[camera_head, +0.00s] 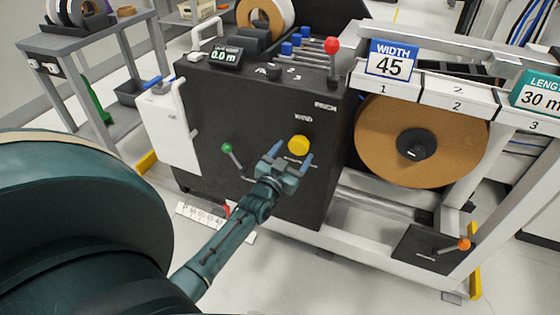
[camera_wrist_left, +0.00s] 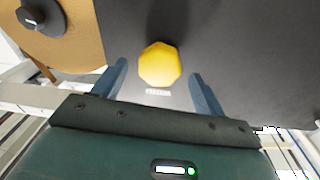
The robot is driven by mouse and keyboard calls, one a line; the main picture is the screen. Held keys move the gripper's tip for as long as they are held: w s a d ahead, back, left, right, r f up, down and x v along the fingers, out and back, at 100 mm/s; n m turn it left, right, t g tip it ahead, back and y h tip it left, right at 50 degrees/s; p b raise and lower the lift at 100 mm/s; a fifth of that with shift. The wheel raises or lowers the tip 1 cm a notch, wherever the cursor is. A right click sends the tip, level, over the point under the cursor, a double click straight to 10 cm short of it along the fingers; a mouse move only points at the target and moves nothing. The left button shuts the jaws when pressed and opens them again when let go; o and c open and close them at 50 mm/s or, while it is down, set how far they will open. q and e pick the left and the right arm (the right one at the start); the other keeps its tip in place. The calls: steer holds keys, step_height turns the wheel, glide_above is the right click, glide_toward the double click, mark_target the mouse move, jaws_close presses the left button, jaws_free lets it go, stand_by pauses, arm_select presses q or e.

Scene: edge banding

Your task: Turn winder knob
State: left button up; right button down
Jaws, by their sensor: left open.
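The yellow winder knob (camera_head: 299,146) sits on the front of the black machine cabinet (camera_head: 265,105), just below the word WIND. In the left wrist view the yellow knob (camera_wrist_left: 160,64) lies between and a little beyond the fingertips. My left gripper (camera_head: 287,157) is open with its blue fingers pointing at the knob. In the left wrist view the left gripper (camera_wrist_left: 160,78) has a finger on each side, with gaps to the knob. Nothing is held. My right gripper is not in view.
A green-tipped lever (camera_head: 228,148) stands left of the knob. A red-balled lever (camera_head: 332,46) rises above the cabinet. A large brown roll (camera_head: 400,150) hangs to the right, under the WIDTH 45 sign (camera_head: 390,62). An orange-knobbed crank (camera_head: 463,244) is low right.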

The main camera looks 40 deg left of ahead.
arm_select(q)
steer(key=s+d+p, duration=0.1)
steer(key=s+p, duration=0.1)
steer(key=s, duration=0.8)
steer(key=shift+s+d+f, duration=0.3)
steer(key=shift+s+d, duration=0.05)
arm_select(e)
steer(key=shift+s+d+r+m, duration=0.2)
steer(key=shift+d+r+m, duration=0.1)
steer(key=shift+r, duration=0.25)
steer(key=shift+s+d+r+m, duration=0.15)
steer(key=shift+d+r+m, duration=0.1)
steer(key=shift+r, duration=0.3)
